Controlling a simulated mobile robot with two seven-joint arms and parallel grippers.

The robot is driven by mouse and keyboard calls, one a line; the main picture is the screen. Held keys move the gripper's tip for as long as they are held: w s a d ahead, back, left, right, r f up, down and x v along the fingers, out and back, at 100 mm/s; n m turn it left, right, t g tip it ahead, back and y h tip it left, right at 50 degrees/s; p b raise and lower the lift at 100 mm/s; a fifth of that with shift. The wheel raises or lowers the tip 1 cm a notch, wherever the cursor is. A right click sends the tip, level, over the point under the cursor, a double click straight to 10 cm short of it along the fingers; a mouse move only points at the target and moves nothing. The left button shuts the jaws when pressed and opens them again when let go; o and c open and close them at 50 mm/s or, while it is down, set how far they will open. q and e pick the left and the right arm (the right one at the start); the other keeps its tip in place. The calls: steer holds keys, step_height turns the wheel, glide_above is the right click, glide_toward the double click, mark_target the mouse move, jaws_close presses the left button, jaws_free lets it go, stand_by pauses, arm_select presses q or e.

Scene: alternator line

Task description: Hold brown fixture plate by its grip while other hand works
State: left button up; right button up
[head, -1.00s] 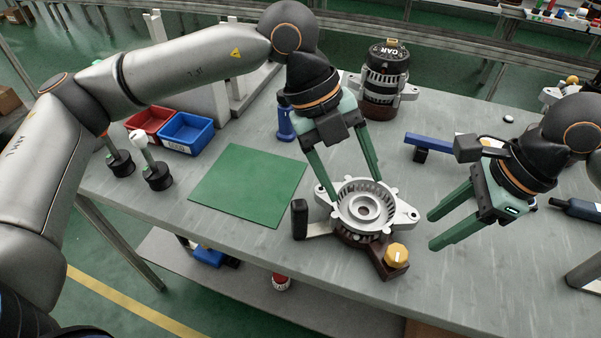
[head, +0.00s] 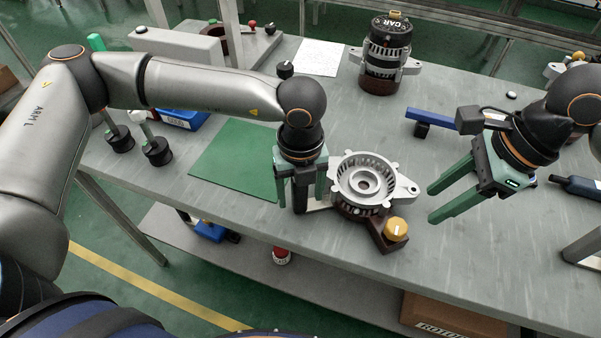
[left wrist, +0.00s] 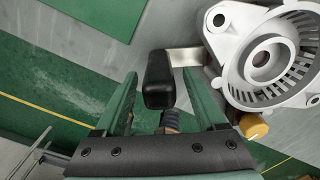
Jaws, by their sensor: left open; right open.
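The brown fixture plate (head: 384,239) sits near the table's front edge, with a yellow knob (head: 396,229) on its front corner. A silver alternator housing (head: 363,185) rests on it and hides most of it. The plate's black grip (left wrist: 159,81) stands out at its left on a metal bar. My left gripper (head: 300,199) is open and points down at the grip. In the left wrist view the grip shows between its green fingers, with a gap on each side. My right gripper (head: 442,203) is open and empty, to the right of the housing.
A green mat (head: 232,163) lies left of the fixture. A complete alternator (head: 388,55) stands behind on a brown base. A blue bar tool (head: 428,117) lies near my right arm. Two black-based tools (head: 157,151) stand at the left. Bare table lies in front right.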

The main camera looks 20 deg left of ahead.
arm_select(q)
steer(key=shift+f, duration=1.35)
jaws_close()
stand_by(0.4)
